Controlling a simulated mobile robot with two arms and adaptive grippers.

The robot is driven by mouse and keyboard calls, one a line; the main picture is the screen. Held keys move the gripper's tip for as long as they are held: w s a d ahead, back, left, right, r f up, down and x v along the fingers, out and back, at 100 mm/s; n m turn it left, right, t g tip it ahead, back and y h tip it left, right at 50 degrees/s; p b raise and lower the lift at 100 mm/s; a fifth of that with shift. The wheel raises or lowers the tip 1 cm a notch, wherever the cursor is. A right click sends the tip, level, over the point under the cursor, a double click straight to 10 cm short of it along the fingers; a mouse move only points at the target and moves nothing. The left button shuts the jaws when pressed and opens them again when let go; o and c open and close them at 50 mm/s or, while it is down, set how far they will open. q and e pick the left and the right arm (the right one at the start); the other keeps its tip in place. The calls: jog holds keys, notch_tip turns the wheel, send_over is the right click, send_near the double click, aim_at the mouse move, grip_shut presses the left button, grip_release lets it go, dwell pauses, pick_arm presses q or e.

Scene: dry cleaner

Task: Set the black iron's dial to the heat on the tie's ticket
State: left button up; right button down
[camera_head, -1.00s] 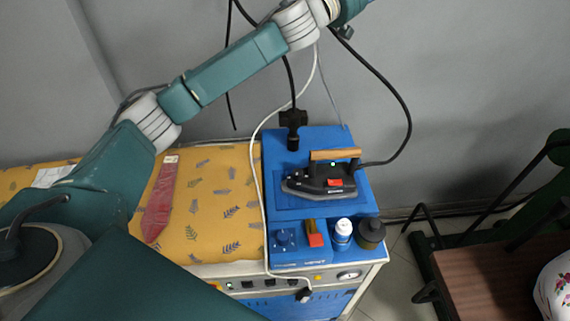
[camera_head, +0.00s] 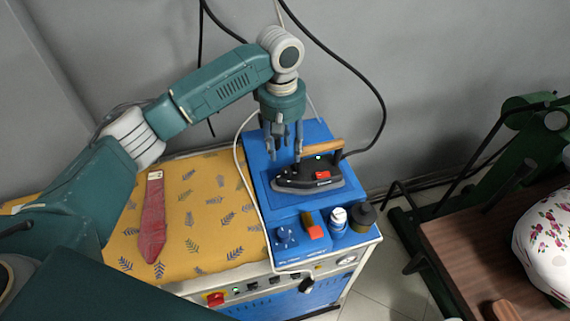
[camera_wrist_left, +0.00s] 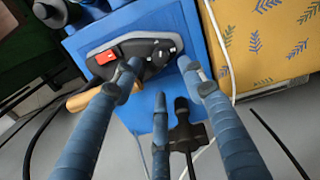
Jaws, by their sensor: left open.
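The black iron (camera_head: 308,181) rests on the blue station top. It has a wooden handle (camera_head: 322,147), a red part and a small green light. In the left wrist view the iron (camera_wrist_left: 150,48) lies beyond my fingertips, one finger overlapping it. Its dial is too small to make out surely. The red tie (camera_head: 153,222) lies on the yellow padded board, with a small pale ticket (camera_head: 155,175) at its upper end; its writing is unreadable. My left gripper (camera_head: 283,155) is open and empty, pointing down above the iron's left end. The right gripper is not in view.
The yellow patterned board (camera_head: 205,215) spreads left of the blue station top (camera_head: 258,170). A blue knob (camera_head: 286,236), a red-and-yellow part (camera_head: 312,226), a white bottle (camera_head: 338,220) and a dark jar (camera_head: 363,216) stand in front of the iron. A black cord (camera_head: 365,80) loops behind.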

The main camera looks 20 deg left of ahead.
aim_at(286, 169)
pick_arm(q)
notch_tip(286, 169, down, 7)
jog(key=shift+w+p, duration=0.1)
jog(key=shift+p, duration=0.65)
jog(key=shift+d+f, duration=0.1)
jog(key=shift+f, duration=0.4)
jog(key=shift+c, duration=0.3)
